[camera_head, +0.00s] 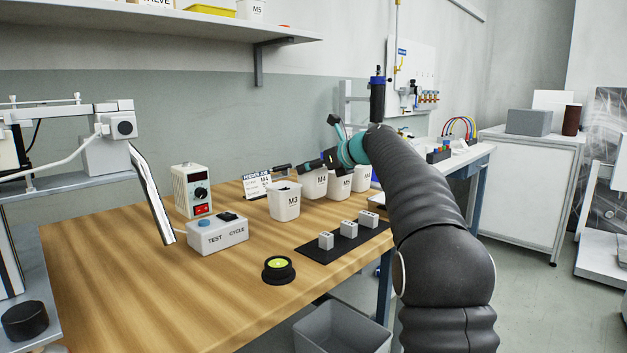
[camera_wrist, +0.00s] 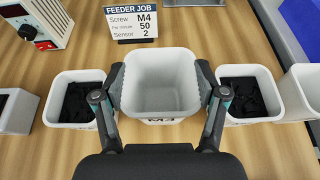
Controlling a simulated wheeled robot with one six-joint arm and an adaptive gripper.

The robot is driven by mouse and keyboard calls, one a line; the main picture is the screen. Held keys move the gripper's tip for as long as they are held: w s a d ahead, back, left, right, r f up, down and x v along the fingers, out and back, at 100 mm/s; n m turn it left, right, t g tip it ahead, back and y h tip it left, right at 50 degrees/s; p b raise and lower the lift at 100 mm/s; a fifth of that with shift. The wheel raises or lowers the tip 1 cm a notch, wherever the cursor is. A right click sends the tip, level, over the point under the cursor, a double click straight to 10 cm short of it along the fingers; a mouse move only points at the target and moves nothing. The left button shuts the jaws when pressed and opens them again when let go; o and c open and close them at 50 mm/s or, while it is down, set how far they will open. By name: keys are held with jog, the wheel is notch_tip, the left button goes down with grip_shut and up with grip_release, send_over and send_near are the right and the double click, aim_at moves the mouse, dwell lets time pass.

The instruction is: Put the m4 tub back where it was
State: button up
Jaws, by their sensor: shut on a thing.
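The white M4 tub (camera_head: 314,185) is between the M3 tub (camera_head: 285,203) and the M5 tub (camera_head: 340,186). In the wrist view the M4 tub (camera_wrist: 160,84) looks empty, and its label is partly cut off. My gripper (camera_wrist: 160,88) is shut on it, with one finger on each side wall. The tub looks upright and larger than its neighbours, seemingly a little above the table; the gap under it is not clear. The feeder job card (camera_wrist: 133,20) stands behind it and reads Screw M4, 50, Sensor 2.
Dark contents fill the left tub (camera_wrist: 82,98) and right tub (camera_wrist: 248,96), both close to the held one. A further white tub (camera_wrist: 303,90) stands right. A black mat (camera_head: 345,242) with grey blocks, a test cycle box (camera_head: 217,234) and a power unit (camera_head: 190,190) share the bench.

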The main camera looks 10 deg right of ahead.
aim_at(321, 175)
notch_tip(321, 175, down, 3)
jog(key=shift+b, duration=0.5)
jog(key=o, duration=1.3)
jog(key=shift+s+r, duration=0.1)
jog(key=p+v, duration=0.1)
jog(key=v, duration=1.1)
jog(key=shift+d, duration=0.1)
